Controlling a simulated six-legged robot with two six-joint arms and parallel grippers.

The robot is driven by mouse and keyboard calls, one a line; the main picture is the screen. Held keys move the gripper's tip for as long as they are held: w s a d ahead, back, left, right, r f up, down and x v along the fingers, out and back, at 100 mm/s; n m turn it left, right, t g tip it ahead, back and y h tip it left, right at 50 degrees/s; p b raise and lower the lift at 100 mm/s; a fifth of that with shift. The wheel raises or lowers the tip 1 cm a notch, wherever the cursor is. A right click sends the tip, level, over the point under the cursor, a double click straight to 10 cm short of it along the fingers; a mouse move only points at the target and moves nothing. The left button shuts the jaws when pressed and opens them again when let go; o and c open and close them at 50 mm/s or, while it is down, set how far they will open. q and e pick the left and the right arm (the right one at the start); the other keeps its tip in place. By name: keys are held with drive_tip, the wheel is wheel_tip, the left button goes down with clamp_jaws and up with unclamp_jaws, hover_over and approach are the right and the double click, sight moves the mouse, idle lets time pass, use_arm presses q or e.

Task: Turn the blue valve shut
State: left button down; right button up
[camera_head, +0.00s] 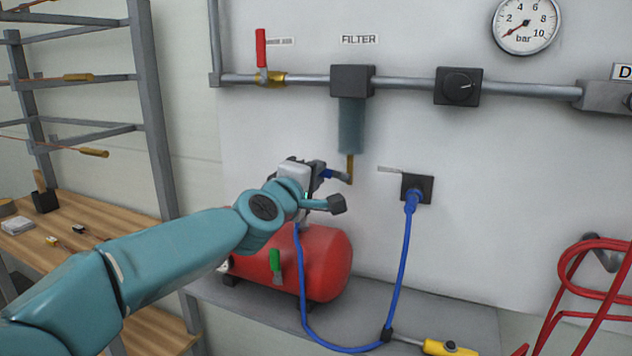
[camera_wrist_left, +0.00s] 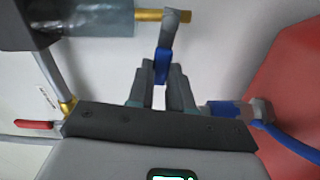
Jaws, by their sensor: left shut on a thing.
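The blue valve (camera_head: 328,174) is the small blue-sleeved lever at the brass drain pipe (camera_head: 350,165) under the filter bowl (camera_head: 351,125). In the left wrist view its blue sleeve (camera_wrist_left: 162,66) lies between my fingers, and its grey lever runs up to the brass pipe (camera_wrist_left: 165,15). My left gripper (camera_head: 320,176) is shut on the blue sleeve; the fingers also show in the left wrist view (camera_wrist_left: 160,82). In the head view my wrist and gripper partly hide the lever. My right gripper is not in view.
A red compressor tank (camera_head: 325,262) stands just below my gripper. A blue hose (camera_head: 400,262) runs from there to a wall socket (camera_head: 417,187). A red-handled valve (camera_head: 261,48) is on the pipe above. A red tubular frame (camera_head: 590,270) stands at the right.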

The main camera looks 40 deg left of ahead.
use_arm(q)
drive_tip(key=shift+f+n+b, duration=0.4)
drive_tip(key=shift+n+b, duration=0.05)
drive_tip(key=shift+n, duration=0.35)
drive_tip(key=c, duration=1)
unclamp_jaws()
drive_tip(key=shift+f, duration=0.1)
